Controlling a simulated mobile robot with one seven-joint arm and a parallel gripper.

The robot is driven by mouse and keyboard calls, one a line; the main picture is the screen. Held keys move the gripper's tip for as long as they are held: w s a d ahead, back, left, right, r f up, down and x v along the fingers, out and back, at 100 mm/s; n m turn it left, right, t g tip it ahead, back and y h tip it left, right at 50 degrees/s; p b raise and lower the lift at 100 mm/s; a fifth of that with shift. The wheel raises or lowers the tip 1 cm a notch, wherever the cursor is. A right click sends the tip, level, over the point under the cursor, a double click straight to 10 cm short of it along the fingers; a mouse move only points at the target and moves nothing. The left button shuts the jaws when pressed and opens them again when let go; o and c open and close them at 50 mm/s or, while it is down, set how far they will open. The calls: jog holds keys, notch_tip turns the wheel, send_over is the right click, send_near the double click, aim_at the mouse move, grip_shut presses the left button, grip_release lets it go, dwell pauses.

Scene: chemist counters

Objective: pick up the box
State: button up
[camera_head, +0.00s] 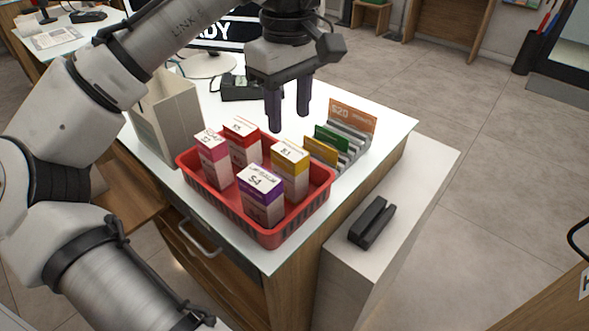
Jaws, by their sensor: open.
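A red basket (222,202) stands on the white counter top with several upright boxes in it. A pink-banded box (213,162) is at the left, a red-banded box (243,146) at the back, a yellow-banded box (289,172) at the right and a purple-banded box (262,197) at the front. I cannot tell which of them is the task's box. My gripper (289,128) is open and empty, pointing down. It appears above the back right side of the basket, apart from the boxes.
A card rack (346,143) with coloured cards stands right of the basket. A grey bag or bin (168,115) stands at its left. A monitor (209,62) and a small dark device (240,87) are behind. A black holder (371,222) sits on the lower side ledge.

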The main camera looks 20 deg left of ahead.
aim_at(290, 150)
notch_tip(290, 150, down, 11)
jog(key=shift+r+p, duration=0.15)
jog(key=shift+p, duration=0.45)
jog(key=shift+c, duration=0.3)
jog(key=c, duration=0.7)
